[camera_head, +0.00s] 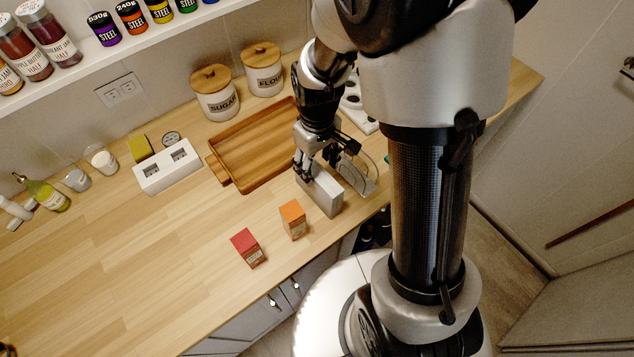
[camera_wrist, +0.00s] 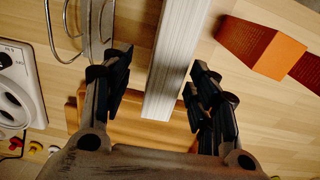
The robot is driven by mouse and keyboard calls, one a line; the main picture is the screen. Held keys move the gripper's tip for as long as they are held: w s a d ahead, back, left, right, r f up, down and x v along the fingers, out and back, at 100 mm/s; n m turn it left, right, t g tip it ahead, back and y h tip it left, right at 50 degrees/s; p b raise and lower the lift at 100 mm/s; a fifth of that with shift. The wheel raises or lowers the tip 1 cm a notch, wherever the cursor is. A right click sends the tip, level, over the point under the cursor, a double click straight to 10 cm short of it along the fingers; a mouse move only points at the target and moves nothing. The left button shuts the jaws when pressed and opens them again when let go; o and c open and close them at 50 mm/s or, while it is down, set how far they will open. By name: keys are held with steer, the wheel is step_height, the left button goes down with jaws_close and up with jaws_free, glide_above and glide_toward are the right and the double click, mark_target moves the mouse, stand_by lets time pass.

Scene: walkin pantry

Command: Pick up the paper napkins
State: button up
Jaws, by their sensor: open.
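The paper napkins appear as a pale, upright stack (camera_head: 322,193) near the counter's front edge. In the wrist view their striped edge (camera_wrist: 178,50) runs down from the top of the picture to between my fingers. My gripper (camera_head: 318,167) is open above the rear end of the stack, pointing down. In the wrist view its two black fingers (camera_wrist: 160,88) stand one on each side of the stack, the right one closer to it. No firm contact shows. My fingers partly hide the stack's rear end in the head view.
A wire rack (camera_head: 358,178) stands close on the stack's right; its loops (camera_wrist: 88,30) are near my left finger in the wrist view. A wooden tray (camera_head: 222,172) lies behind. Orange (camera_head: 292,220) and red (camera_head: 246,248) boxes stand left. The counter's left front is clear.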

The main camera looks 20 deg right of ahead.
steer(key=shift+f, duration=0.85)
steer(key=f, duration=0.1)
steer(key=f+b, duration=0.1)
steer(key=s+f, duration=0.1)
steer(key=f, duration=0.1)
steer(key=shift+a+f+b, duration=0.1)
steer(key=shift+a+b, duration=0.15)
steer(key=shift+b, duration=0.15)
steer(key=shift+w+f, duration=0.15)
steer(key=shift+f, duration=0.4)
steer(key=shift+c, duration=0.3)
steer(key=c, duration=1.1)
steer(key=shift+r, duration=0.15)
